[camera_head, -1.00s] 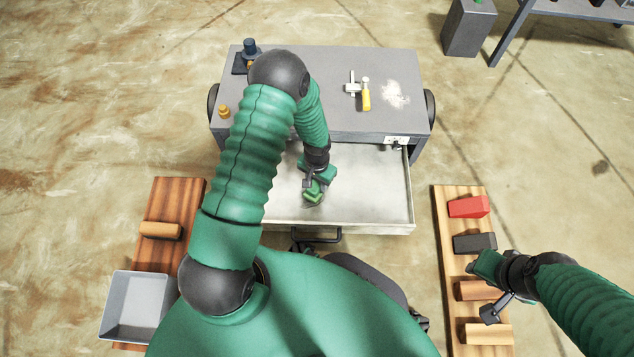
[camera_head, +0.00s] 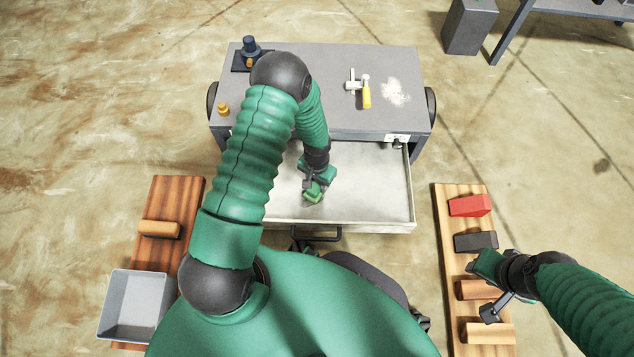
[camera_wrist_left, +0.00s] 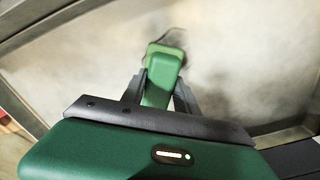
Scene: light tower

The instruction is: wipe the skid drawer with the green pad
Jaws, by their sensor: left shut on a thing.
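The skid drawer (camera_head: 370,185) is pulled out from the front of the grey bench (camera_head: 320,90), and its pale floor shows smudges. My left gripper (camera_head: 315,186) is shut on the green pad (camera_head: 313,195) inside the drawer, near its front wall. In the left wrist view the green pad (camera_wrist_left: 163,75) sits between the two fingers (camera_wrist_left: 158,95), over the smudged drawer floor (camera_wrist_left: 245,70). I cannot tell for certain whether it touches the floor. My right gripper (camera_head: 482,285) is beside the right-hand plank; its jaw opening is unclear.
The right plank (camera_head: 447,230) holds a red block (camera_head: 468,206), a dark block (camera_head: 475,241) and wooden pieces. The left plank (camera_head: 178,205) carries a wooden roller (camera_head: 160,229) and a grey bin (camera_head: 135,304). A yellow-handled tool (camera_head: 366,95) and pale powder (camera_head: 396,93) lie on the bench top.

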